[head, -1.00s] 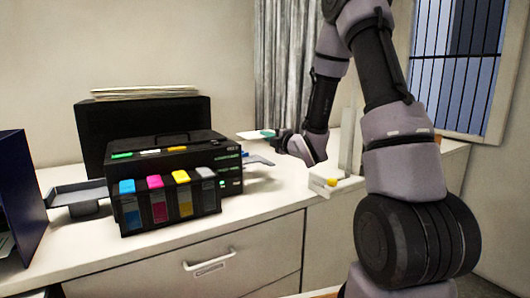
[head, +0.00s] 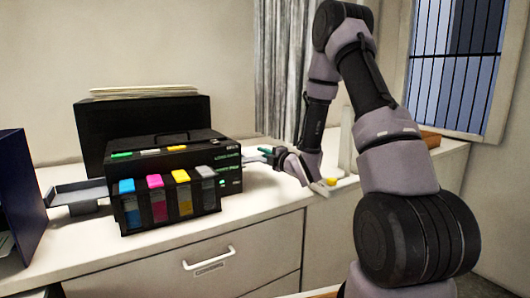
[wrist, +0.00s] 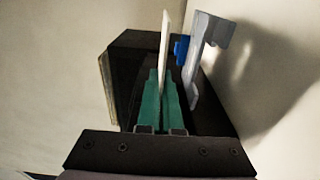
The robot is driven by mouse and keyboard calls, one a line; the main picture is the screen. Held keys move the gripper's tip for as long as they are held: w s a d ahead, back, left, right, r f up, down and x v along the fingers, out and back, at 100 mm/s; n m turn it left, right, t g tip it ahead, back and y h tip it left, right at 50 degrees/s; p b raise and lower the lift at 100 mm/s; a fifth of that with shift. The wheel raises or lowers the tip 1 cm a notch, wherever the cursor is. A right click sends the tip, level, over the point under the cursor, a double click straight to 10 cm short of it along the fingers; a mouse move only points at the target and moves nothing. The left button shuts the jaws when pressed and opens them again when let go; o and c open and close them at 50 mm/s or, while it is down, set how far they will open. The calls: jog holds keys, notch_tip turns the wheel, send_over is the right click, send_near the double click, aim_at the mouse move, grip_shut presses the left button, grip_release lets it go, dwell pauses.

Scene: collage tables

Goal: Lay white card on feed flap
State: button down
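The white card (wrist: 165,40) shows edge-on in the wrist view, standing out beyond the green fingers of my gripper (wrist: 161,78). The fingers are closed on it from both sides. The grey feed flap (wrist: 201,58) is to the right of the card in that view, roughly parallel to it, with a narrow gap showing between them. In the head view my gripper (head: 267,153) is at the right side of the black printer (head: 170,152), close over the flap (head: 252,159). The card is hard to make out there.
A small blue piece (wrist: 182,49) sits beside the flap. Several coloured cartridges (head: 170,202) stand at the printer's front. A white stand with a yellow knob (head: 331,182) is right of my gripper. The white counter (head: 265,200) is clear in front.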

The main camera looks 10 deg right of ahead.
jog(key=shift+w+a+f, duration=0.25)
jog(key=shift+w+f, duration=0.45)
jog(key=shift+f, duration=0.25)
jog(key=shift+w+a+f, duration=0.2)
jog(key=shift+w+f, duration=0.55)
jog(key=shift+f, duration=0.2)
jog(key=shift+w+a+f, duration=0.25)
jog(key=shift+w+f, duration=0.45)
jog(key=shift+f, duration=0.25)
jog(key=c, duration=1)
grip_release()
jog(key=shift+s, duration=0.1)
jog(key=v, duration=1)
jog(key=shift+s+d, duration=0.15)
jog(key=shift+s, duration=0.15)
